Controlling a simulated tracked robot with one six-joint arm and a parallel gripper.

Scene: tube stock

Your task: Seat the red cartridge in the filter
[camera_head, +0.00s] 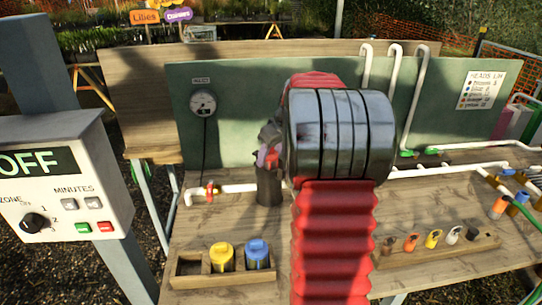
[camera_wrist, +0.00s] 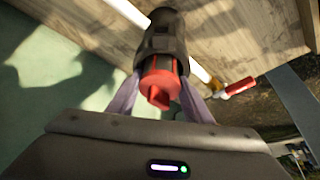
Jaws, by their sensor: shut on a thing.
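The red cartridge (camera_wrist: 160,82) sits between the two purple fingers of my gripper (camera_wrist: 163,88) in the wrist view, with its ridged end facing the camera. My gripper is shut on it. Its far end meets the open mouth of the dark filter housing (camera_wrist: 166,38) and looks lined up with it. How deep it sits inside, I cannot tell. In the head view my gripper (camera_head: 266,154) is just above the upright dark filter (camera_head: 269,188) on the bench, partly hidden by my arm. Only a bit of red shows there.
A white pipe with a red valve (camera_head: 210,192) runs into the filter from the left. A wooden tray (camera_head: 187,281) holds a yellow cartridge (camera_head: 221,257) and a blue cartridge (camera_head: 257,254); its left slot is empty. A gauge (camera_head: 203,103) hangs on the green panel behind.

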